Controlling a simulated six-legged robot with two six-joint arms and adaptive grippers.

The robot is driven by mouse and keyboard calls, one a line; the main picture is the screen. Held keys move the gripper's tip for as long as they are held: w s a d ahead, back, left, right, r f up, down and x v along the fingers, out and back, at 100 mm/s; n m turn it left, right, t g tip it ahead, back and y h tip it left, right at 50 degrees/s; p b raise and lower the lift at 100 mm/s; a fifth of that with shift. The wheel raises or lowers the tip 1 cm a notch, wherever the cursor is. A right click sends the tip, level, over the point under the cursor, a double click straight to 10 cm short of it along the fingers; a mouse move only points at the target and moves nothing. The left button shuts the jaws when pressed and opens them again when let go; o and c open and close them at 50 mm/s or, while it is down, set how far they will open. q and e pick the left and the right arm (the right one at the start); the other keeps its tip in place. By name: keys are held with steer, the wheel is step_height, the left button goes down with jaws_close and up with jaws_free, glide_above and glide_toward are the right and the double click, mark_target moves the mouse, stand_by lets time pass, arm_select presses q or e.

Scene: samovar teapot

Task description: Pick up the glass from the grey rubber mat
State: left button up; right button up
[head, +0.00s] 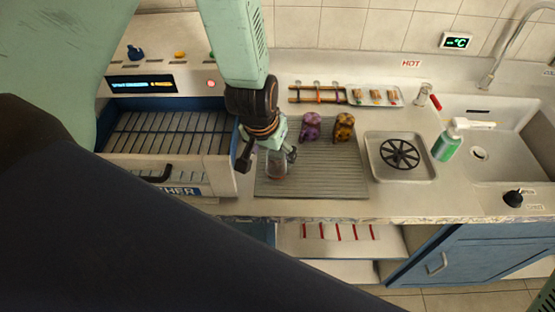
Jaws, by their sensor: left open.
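The clear glass (276,168) stands near the left side of the grey rubber mat (325,182) on the counter. My left gripper (268,158) comes down from above and is open, with one finger to the left of the glass and one to its right. The gripper's body hides part of the glass's top. I cannot tell whether either finger touches it. My right gripper is not in view.
A purple patterned cup (310,126) and a brown patterned cup (344,126) stand at the mat's back. An open dishwasher drawer (165,140) is on the left. A drain basin (402,175), green bottle (446,145) and sink (510,165) are on the right.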

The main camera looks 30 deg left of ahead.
arm_select(q)
steer(key=shift+w+d+f, duration=0.1)
steer(key=shift+d+f, duration=0.05)
steer(key=shift+f, duration=0.65)
steer(key=x, duration=0.4)
steer(key=shift+w+a+f, duration=0.15)
steer(key=shift+w+a, duration=0.2)
steer(key=shift+w, duration=0.1)
steer(key=shift+w+d+f, duration=0.2)
steer(key=shift+w+d, duration=0.1)
steer(key=shift+s+r, duration=0.2)
steer(key=shift+s, duration=0.1)
steer(key=shift+c, duration=0.3)
steer(key=shift+s+a, duration=0.15)
steer(key=shift+a, duration=0.15)
steer(key=c, duration=0.3)
steer(key=shift+w+d+f, duration=0.1)
steer(key=shift+w, duration=0.15)
steer(key=shift+c, duration=1.4)
steer(key=shift+w+d, duration=0.1)
steer(key=shift+d, duration=0.05)
steer(key=c, duration=0.6)
steer(key=shift+s+a, duration=0.2)
steer(key=shift+s, duration=0.05)
steer(key=shift+c, duration=0.2)
